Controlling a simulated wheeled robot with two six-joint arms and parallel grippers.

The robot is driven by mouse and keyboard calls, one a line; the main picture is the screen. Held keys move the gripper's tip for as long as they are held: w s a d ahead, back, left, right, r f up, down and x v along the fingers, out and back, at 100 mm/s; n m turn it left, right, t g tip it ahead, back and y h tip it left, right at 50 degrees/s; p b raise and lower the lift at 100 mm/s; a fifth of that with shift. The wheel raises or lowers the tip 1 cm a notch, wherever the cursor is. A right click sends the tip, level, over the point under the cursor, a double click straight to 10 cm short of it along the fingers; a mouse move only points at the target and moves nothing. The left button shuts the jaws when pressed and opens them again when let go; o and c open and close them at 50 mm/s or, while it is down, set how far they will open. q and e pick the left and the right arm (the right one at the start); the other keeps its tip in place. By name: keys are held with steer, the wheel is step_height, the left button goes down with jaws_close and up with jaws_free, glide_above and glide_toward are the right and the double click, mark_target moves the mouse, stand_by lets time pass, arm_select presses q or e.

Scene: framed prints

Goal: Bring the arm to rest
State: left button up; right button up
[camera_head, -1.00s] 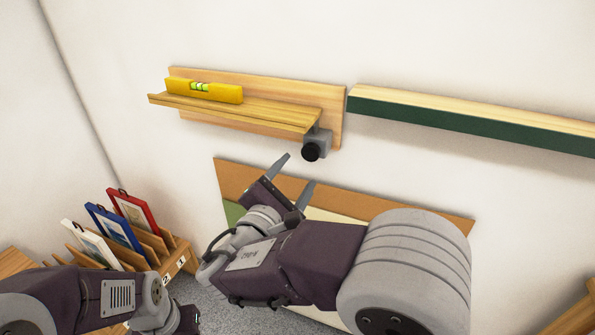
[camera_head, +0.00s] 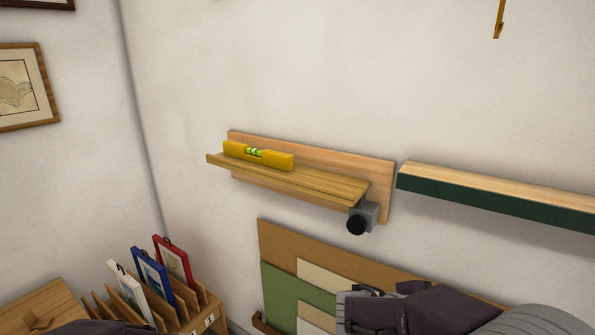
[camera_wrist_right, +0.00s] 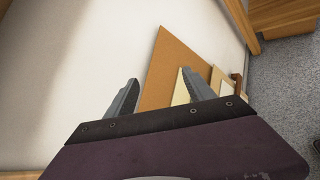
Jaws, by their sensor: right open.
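My right arm (camera_head: 440,308) reaches in low from the right in the head view, in front of the leaning boards. Beyond the fingers are the white wall and a brown board (camera_wrist_right: 172,68). Of my left arm, only a dark part shows at the bottom left of the head view; its gripper is out of view.
A wooden shelf (camera_head: 320,183) holds a yellow spirit level (camera_head: 258,156) and has a grey clamp (camera_head: 364,216) at its right end. A green-fronted ledge (camera_head: 490,200) is to the right. A rack (camera_head: 208,312) holds framed prints. Boards (camera_head: 285,245) lean against the wall below.

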steer(key=s+a+f+m+g+y, duration=0.2)
steer(key=s+f+m+g+y, duration=0.15)
steer(key=s+f, duration=0.3)
steer(key=s+a+f+m+g+y, duration=0.2)
steer(key=s+f+m+y, duration=0.3)
steer(key=f, duration=0.3)
steer(key=w+a+f+m+t+y, duration=0.1)
steer(key=a+f+m+y, duration=0.1)
steer(key=a, duration=0.3)
steer(key=w+a+f+m+t+y, duration=0.1)
steer(key=a+f+m+t+y, duration=0.15)
steer(key=a, duration=0.25)
step_height(320, 180, up, 23)
steer(key=w+p, duration=0.1)
steer(key=p, duration=2)
steer(key=shift+w+f, duration=0.2)
steer(key=shift+w, duration=0.1)
steer(key=shift+p, duration=0.3)
